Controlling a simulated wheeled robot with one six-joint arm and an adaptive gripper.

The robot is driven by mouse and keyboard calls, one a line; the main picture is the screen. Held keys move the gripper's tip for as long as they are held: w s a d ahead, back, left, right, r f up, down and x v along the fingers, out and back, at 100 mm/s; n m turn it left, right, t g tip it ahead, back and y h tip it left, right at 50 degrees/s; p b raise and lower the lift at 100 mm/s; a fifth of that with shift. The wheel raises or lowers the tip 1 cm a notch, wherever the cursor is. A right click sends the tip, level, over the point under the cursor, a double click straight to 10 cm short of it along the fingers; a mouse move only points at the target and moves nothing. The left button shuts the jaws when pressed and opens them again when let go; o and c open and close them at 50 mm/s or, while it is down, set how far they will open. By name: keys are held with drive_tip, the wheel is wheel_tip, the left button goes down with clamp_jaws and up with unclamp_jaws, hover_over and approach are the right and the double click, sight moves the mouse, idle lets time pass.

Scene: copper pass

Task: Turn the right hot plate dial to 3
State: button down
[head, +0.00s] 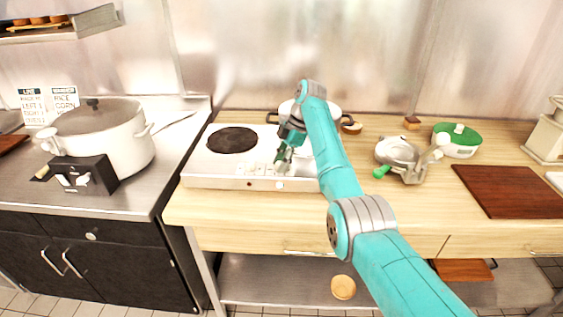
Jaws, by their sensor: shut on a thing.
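The hot plate (203,182) is a pale metal double unit on the wooden counter. Its left burner (232,140) is dark and bare. A white pan with dark handles (335,112) stands at its right side, partly behind my arm. My gripper (281,166) points down at the front of the hot plate, right of its middle. It is shut on the right dial, which the fingers mostly hide. The dial's setting and numbers cannot be read from here.
A large lidded white pot (100,135) and a black box (84,178) stand on the steel counter at left. The wooden counter's front strip is clear.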

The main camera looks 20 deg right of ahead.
drive_tip(key=c, duration=0.8)
unclamp_jaws()
